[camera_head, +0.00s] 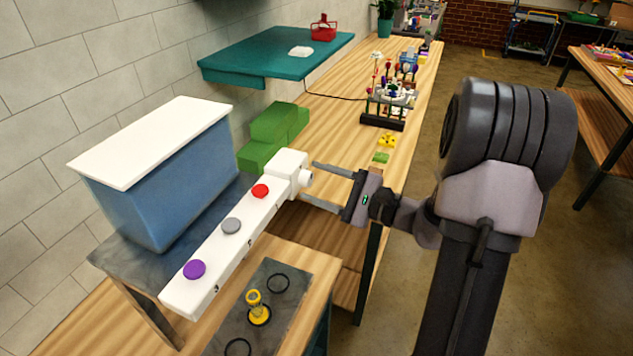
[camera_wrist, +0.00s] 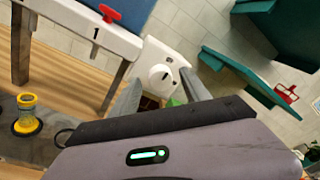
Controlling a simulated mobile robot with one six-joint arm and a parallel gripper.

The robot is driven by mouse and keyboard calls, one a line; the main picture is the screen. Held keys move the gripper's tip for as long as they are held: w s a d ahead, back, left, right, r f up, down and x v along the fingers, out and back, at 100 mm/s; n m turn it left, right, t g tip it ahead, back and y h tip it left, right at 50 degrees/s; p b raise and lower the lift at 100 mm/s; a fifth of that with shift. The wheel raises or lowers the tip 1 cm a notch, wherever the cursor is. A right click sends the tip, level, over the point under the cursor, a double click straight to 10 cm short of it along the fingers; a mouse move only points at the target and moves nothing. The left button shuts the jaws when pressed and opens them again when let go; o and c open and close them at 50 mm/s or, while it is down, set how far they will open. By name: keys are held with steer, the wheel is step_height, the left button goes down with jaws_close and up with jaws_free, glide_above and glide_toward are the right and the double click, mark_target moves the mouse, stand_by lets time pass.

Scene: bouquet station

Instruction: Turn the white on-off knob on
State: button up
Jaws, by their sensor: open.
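The white knob (camera_head: 306,178) sticks out from the end block of a long white bar (camera_head: 213,262). It also shows in the wrist view (camera_wrist: 160,76), as a round white disc with a short dark mark on its face. My gripper (camera_head: 311,182) is open and faces the knob. Its two grey fingers reach toward the knob, one on each side in the head view. In the wrist view the knob shows between the fingertips. I cannot tell whether either finger touches it.
A yellow-topped item (camera_head: 254,299) stands on a dark mat below. Green blocks (camera_head: 270,137) lie beyond the bar.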

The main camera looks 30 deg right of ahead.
steer(key=shift+w+a, duration=0.1)
steer(key=shift+w, duration=0.1)
jaws_close()
